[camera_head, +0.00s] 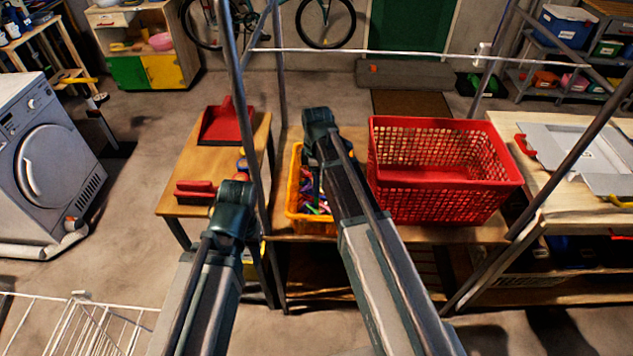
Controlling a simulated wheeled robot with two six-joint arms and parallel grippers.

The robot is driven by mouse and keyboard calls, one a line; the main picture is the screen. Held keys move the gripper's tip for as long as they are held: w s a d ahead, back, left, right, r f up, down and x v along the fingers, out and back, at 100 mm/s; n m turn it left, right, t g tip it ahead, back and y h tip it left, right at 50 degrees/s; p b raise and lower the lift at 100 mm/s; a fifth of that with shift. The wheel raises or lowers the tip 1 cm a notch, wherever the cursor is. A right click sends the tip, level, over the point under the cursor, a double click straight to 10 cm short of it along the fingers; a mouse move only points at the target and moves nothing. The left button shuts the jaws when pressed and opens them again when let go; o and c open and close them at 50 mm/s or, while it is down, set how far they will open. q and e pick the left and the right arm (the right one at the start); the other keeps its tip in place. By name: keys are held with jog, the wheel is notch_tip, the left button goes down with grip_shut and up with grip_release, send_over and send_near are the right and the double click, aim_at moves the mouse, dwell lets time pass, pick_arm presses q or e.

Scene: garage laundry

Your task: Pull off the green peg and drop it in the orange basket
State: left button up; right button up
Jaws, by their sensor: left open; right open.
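The orange basket (306,227) stands on a wooden bench in the middle, with several small coloured pieces inside. My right arm covers part of it. I cannot make out a green peg. A thin pale line (400,52) runs across the upper view between dark poles. My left gripper (234,198) is at the end of the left arm, left of the basket. My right gripper (320,122) is at the end of the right arm, over the basket's far side in the picture. Both are open, with their fingers largely hidden; I see nothing held.
A red crate (440,205) stands right of the basket. A red dustpan (228,127) and red brush (195,190) lie on the left table. Dark slanted poles (243,110) stand close by the arms. A white wire rack (85,325) is at lower left.

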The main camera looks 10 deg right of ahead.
notch_tip(320, 180, up, 11)
jog(key=p, duration=1)
jog(key=s+a+m, duration=0.5)
jog(key=s, duration=0.5)
jog(key=s+a+m+h, duration=0.1)
jog(key=s+a+m, duration=0.4)
jog(key=s, duration=0.4)
jog(key=shift+s+a+m, duration=0.3)
jog(key=shift+s+m, duration=0.1)
jog(key=shift+m, duration=0.1)
jog(key=shift+f, duration=0.1)
jog(key=shift+c, duration=0.7)
jog(key=shift+a, duration=0.15)
jog(key=shift+c, duration=0.2)
